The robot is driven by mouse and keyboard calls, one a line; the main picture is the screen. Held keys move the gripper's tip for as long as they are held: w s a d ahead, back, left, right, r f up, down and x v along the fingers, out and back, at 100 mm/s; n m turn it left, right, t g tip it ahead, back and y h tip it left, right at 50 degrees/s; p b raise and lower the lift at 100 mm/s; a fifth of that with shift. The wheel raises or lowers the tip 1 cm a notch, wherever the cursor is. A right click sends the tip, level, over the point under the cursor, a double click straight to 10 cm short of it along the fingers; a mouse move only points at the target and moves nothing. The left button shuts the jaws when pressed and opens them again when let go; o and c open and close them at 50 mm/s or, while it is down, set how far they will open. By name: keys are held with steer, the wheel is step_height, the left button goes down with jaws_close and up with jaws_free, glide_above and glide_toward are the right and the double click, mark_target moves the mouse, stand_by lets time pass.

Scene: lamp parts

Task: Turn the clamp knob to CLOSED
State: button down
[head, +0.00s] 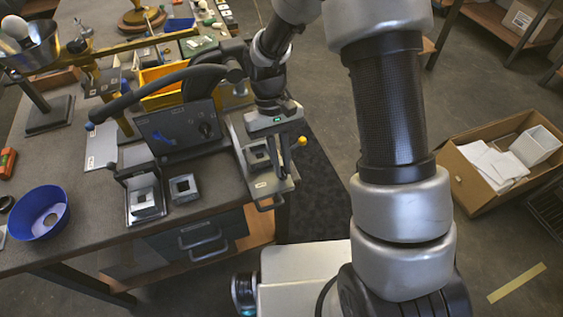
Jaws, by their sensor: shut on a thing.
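My gripper (280,160) is at the right edge of the workbench, pointing down over a grey clamp fixture (263,185). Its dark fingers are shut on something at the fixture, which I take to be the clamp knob. The knob is hidden by the fingers, so its setting cannot be read. A yellow ball end (303,141) shows just right of the fingers. A square metal socket (257,157) sits on the fixture left of the fingers.
A dark panel (180,128) with a round dial stands left of the gripper. Metal square blocks (184,187), a blue bowl (38,213) and a yellow bin (165,85) are on the bench. A cardboard box (500,165) is on the floor at right.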

steer(key=c, duration=1.8)
jaws_free()
steer(key=shift+r, duration=0.1)
steer(key=p+v, duration=0.1)
steer(key=v, duration=1.6)
steer(key=shift+r, duration=0.2)
steer(key=s+d+r+m+t+y+p, duration=0.1)
steer(key=s+d+r+t, duration=0.25)
steer(key=r, duration=0.25)
steer(key=s+d+r+m+t+p, duration=0.1)
steer(key=s+d+r+t+p, duration=0.1)
steer(key=s+d+r, duration=0.35)
steer(key=s+d+r+m+t+p, duration=0.1)
steer(key=s+d+r+t, duration=0.2)
steer(key=s, duration=0.5)
steer(key=shift+s+d+r+t, duration=0.2)
steer(key=shift+s+r+t, duration=0.1)
steer(key=shift+r+t, duration=0.4)
